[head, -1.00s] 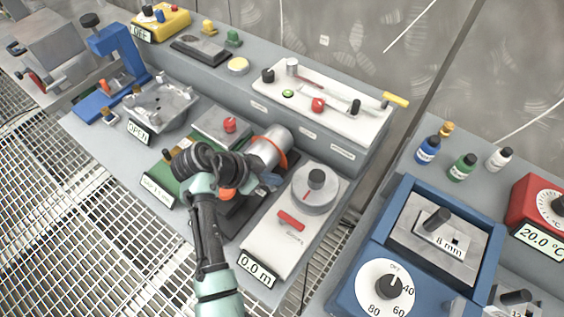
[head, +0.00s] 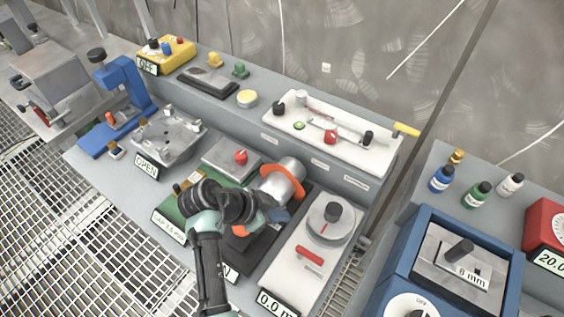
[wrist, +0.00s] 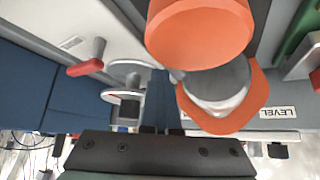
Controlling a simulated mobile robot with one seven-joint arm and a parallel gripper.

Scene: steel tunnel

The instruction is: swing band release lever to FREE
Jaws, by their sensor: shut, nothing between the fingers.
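No lever in view carries a readable FREE mark, so I cannot tell for sure which is the band release lever. A red-handled lever (head: 309,256) lies on the white plate (head: 285,268) beside a grey round dial; it also shows in the wrist view (wrist: 85,68). Left of that plate, a silver cylinder (head: 284,174) with an orange collar (wrist: 225,105) stands on a black base. My gripper (head: 279,214) is shut and empty, near the cylinder's near side and left of the white plate. In the wrist view its dark fingers (wrist: 160,98) lie between the red lever and the orange collar.
A larger orange disc (wrist: 198,30) is close to my fingers. A grey dial (head: 331,218) rises from the white plate. My arm hides part of the black base and its label. A green plate, a grey box with a red knob (head: 240,157) and a blue unit (head: 455,260) stand around.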

